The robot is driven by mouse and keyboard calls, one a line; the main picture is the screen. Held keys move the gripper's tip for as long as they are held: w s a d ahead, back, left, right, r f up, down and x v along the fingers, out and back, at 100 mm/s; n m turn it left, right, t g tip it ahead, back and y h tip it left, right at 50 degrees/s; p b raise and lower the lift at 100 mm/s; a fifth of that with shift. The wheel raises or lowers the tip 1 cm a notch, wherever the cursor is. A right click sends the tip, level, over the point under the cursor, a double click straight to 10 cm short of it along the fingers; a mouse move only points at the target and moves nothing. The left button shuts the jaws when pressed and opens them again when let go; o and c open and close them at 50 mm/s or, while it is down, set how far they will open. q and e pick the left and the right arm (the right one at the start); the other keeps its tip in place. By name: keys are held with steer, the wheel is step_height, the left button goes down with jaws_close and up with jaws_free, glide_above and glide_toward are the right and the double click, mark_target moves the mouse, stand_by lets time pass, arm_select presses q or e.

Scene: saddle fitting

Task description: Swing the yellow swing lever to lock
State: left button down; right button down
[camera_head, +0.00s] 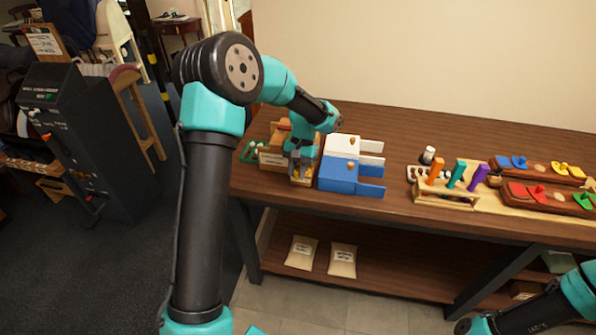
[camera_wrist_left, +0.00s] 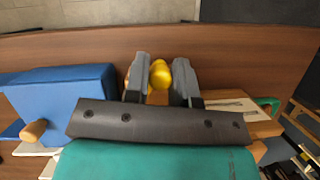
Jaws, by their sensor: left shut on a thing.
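The yellow swing lever (camera_wrist_left: 159,76) shows in the left wrist view as a rounded yellow knob between my fingertips. Only a small bit of yellow (camera_head: 296,171) shows in the head view, at the front of a wooden fixture (camera_head: 270,158) on the table's left part. My left gripper (camera_wrist_left: 162,78) reaches down over the fixture and is shut on the lever. The fingers and the wrist hide the lever's lower part and pivot, so I cannot tell its angle. My right gripper is out of view; only my right arm shows at the lower right.
Blue and white drawer boxes (camera_head: 338,175) stand close to the right of my left gripper. A green handle (camera_head: 249,152) is at the fixture's left. A rack of coloured handles (camera_head: 447,192) and wooden trays (camera_head: 548,198) stand further right. The table's front edge is near.

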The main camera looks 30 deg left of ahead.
arm_select(q)
steer(key=m, duration=0.1)
steer(key=a+m+y, duration=0.1)
steer(key=m, duration=0.1)
steer(key=shift+w+a+m, duration=0.25)
steer(key=shift+w+m, duration=0.1)
steer(key=shift+m, duration=0.05)
steer(key=shift+w+a+m+t+y, duration=0.2)
steer(key=shift+m+y, duration=0.15)
steer(key=shift+m, duration=0.4)
steer(key=shift+w+a+m+t+y, duration=0.1)
steer(key=shift+w+a+m+y, duration=0.2)
steer(key=shift+m, duration=0.4)
steer(key=shift+w+a+m+t+y, duration=0.15)
steer(key=shift+m+y, duration=0.2)
steer(key=shift+m, duration=0.4)
steer(key=c, duration=1)
jaws_free()
